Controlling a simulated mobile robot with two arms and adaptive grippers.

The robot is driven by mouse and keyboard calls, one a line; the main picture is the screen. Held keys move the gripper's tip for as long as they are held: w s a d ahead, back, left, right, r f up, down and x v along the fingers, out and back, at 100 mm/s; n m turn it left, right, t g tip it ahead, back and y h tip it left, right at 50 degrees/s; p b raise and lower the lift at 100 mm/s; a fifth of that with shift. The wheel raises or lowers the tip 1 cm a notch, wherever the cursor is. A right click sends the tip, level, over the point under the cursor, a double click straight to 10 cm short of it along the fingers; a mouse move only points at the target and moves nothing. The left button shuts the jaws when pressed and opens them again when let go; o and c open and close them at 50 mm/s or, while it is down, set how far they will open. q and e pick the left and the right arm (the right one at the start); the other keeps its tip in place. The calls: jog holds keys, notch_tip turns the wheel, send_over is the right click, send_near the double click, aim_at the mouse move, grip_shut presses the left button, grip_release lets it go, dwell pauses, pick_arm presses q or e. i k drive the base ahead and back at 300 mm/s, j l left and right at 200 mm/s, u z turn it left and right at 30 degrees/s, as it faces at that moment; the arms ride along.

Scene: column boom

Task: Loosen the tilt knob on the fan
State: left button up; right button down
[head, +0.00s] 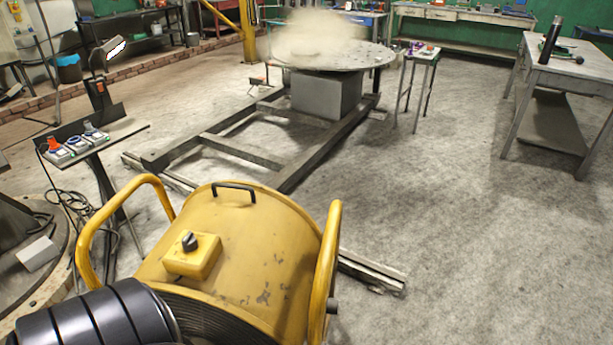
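A large yellow drum-shaped fan (255,255) stands in the lower middle of the head view, with a dark grille at its near end. A black rotary knob (190,242) sits on a yellow box on top of its housing. A small dark knob (333,306) sticks out at the right side, beside the right yellow tube of the frame. I cannot tell for certain which one is the tilt knob; the side one is at the frame. Neither of my grippers is in view.
A round metal table (345,57) on a steel floor frame stands beyond the fan, with pale dust or smoke above it. A control stand (95,148) and loose cables are at left. A workbench (565,75) is at right. The floor at right is clear.

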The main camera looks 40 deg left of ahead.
aim_at(332, 304)
jog(key=i+l+u, duration=0.1)
jog(key=u, duration=0.35)
jog(key=i+l+u, duration=0.2)
jog(key=u, duration=0.25)
jog(key=i+l+u, duration=0.25)
jog(key=u, duration=0.2)
jog(key=i+l+u, duration=0.15)
jog(key=u, duration=0.3)
jog(key=l+u, duration=0.45)
jog(key=i+l+u, duration=0.1)
jog(key=l+u, duration=1)
jog(key=l, duration=0.2)
